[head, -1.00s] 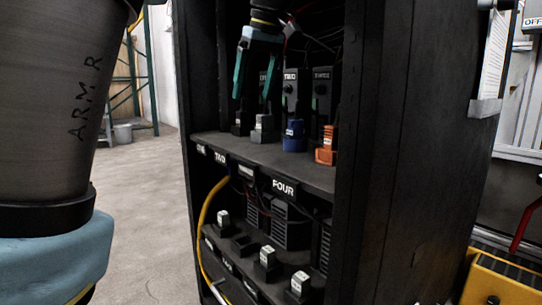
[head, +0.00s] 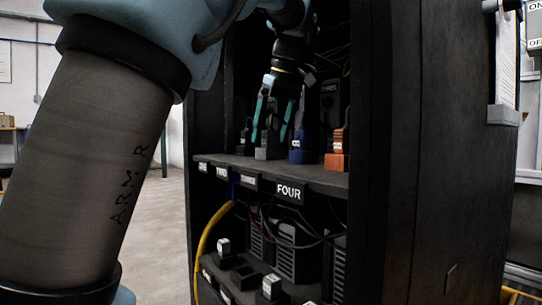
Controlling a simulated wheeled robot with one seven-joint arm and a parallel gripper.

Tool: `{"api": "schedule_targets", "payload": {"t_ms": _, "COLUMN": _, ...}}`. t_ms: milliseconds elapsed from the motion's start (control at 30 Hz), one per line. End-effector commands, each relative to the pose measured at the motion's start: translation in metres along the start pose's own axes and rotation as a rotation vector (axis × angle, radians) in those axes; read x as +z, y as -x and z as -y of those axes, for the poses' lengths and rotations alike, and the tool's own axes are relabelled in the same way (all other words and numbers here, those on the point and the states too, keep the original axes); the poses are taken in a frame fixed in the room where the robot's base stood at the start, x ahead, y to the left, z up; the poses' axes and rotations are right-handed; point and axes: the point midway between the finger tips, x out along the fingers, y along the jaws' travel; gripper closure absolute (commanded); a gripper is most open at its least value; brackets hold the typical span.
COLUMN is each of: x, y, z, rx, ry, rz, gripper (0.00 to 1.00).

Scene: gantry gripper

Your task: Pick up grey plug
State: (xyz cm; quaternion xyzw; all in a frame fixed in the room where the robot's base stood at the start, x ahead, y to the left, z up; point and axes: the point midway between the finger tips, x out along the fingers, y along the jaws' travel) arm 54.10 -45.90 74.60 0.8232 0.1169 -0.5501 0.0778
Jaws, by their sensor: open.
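The grey plug (head: 268,152) stands upright on the upper shelf of the black cabinet, between a black plug (head: 244,143) on its left and a blue plug (head: 297,151) on its right. An orange plug (head: 336,152) stands farther right. My gripper (head: 269,138) reaches down into the cabinet with its two teal fingers open. In this view the fingertips lie either side of the grey plug's upper part. I cannot tell whether they touch it. The fingers hide some of what is behind the plug.
The cabinet's side wall (head: 410,150) stands to the right. The upper shelf (head: 310,177) has number labels along its front. Below are a lower shelf with white-topped pieces (head: 271,287), dark boxes, loose wires and a yellow cable (head: 207,235). The neighbouring plugs stand close.

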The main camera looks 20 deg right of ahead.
Motion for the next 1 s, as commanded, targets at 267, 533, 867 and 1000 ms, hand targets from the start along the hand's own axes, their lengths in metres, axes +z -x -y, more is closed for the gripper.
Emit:
{"api": "schedule_targets", "payload": {"t_ms": 267, "x": -0.0008, "y": -0.0042, "z": 0.0003, "rx": 0.001, "ry": 0.0, "rz": 0.0, "gripper": 0.16}}
{"api": "schedule_targets", "payload": {"t_ms": 533, "x": -0.0007, "y": -0.0042, "z": 0.0003, "rx": 0.001, "ry": 0.0, "rz": 0.0, "gripper": 0.46}}
{"api": "schedule_targets", "payload": {"t_ms": 867, "x": -0.0006, "y": -0.0042, "z": 0.0003, "rx": 0.001, "ry": 0.0, "rz": 0.0, "gripper": 0.84}}
{"api": "schedule_targets", "payload": {"t_ms": 1000, "x": -0.0006, "y": -0.0043, "z": 0.0002, "rx": 0.001, "ry": 0.0, "rz": 0.0, "gripper": 0.99}}
